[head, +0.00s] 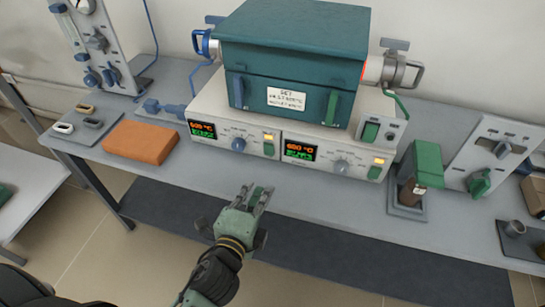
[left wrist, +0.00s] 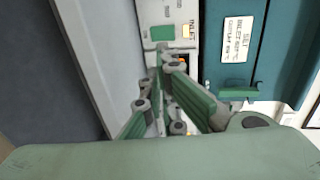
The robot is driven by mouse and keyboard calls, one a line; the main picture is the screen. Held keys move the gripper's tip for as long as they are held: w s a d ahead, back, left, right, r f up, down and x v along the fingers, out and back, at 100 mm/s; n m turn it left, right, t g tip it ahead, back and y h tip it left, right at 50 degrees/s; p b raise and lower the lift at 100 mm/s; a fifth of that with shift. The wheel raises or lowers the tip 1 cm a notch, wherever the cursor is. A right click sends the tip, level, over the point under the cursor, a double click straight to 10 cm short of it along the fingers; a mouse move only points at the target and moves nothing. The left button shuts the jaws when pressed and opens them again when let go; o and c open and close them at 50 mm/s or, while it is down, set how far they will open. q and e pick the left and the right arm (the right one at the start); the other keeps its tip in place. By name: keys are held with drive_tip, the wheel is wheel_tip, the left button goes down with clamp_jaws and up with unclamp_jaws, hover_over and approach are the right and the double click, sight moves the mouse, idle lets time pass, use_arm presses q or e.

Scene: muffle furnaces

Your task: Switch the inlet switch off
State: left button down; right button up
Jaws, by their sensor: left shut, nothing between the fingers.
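The inlet switch is a green rocker (head: 268,148) at the right end of the left control unit's front panel, with a lit yellow-orange lamp above it. In the left wrist view the green switch (left wrist: 162,33) shows near the top, beside the word INLET. My right gripper is not in view.
A teal furnace (head: 290,60) stands on the control units. The right unit has its own green switch (head: 374,173). An orange brick (head: 139,142) lies left; a green-topped device (head: 420,170) stands right. The bench front (head: 220,185) is clear.

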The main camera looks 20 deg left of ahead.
use_arm(q)
drive_tip(key=p, duration=0.2)
approach(277, 148)
drive_tip(key=w, duration=0.2)
drive_tip(key=w+f, duration=0.1)
drive_tip(key=w, duration=0.2)
drive_tip(key=shift+w+d+f, duration=0.1)
drive_tip(key=shift+f, duration=0.1)
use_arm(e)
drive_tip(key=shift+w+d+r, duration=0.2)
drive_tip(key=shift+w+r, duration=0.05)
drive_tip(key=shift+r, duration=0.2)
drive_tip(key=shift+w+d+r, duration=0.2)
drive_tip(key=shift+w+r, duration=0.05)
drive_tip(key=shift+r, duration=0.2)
use_arm(q)
drive_tip(key=shift+w+r+p, duration=0.5)
drive_tip(key=shift+r+p, duration=0.1)
drive_tip(key=shift+p, duration=0.15)
drive_tip(key=shift+f+b, duration=0.4)
drive_tip(key=shift+s, duration=0.1)
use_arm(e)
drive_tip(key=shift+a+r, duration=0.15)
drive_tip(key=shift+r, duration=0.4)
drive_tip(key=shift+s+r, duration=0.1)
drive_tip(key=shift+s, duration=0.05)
